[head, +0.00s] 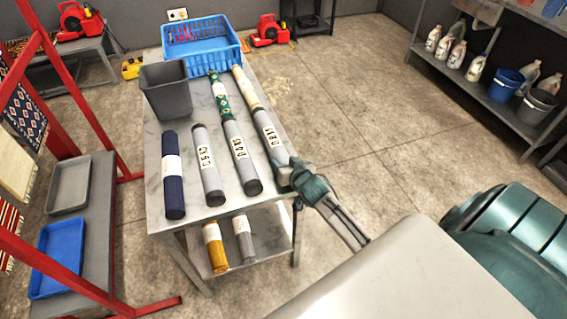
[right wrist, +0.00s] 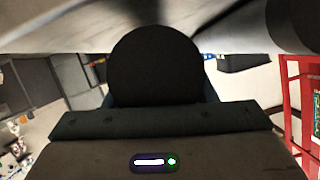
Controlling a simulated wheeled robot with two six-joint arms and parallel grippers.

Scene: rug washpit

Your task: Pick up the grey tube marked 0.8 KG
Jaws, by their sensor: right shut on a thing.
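Three grey tubes with dark end caps and white labels lie side by side on the table: a left one (head: 207,172), a middle one (head: 237,155) and a right one (head: 268,132). The labels are small; the right one seems to read 0.8, but I cannot be sure. My right gripper (head: 287,178) is shut on the near end of the right grey tube. In the right wrist view that tube's dark round end (right wrist: 154,66) fills the space before the gripper. Another dark tube end (right wrist: 292,25) shows at the upper right. My left gripper is out of view.
The table (head: 187,223) also holds a navy roll (head: 173,185), a grey bin (head: 167,92), a blue basket (head: 200,56), a green patterned roll (head: 219,93) and a cream roll (head: 245,85). Two rolls lie on its lower shelf. A red frame (head: 75,210) stands left.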

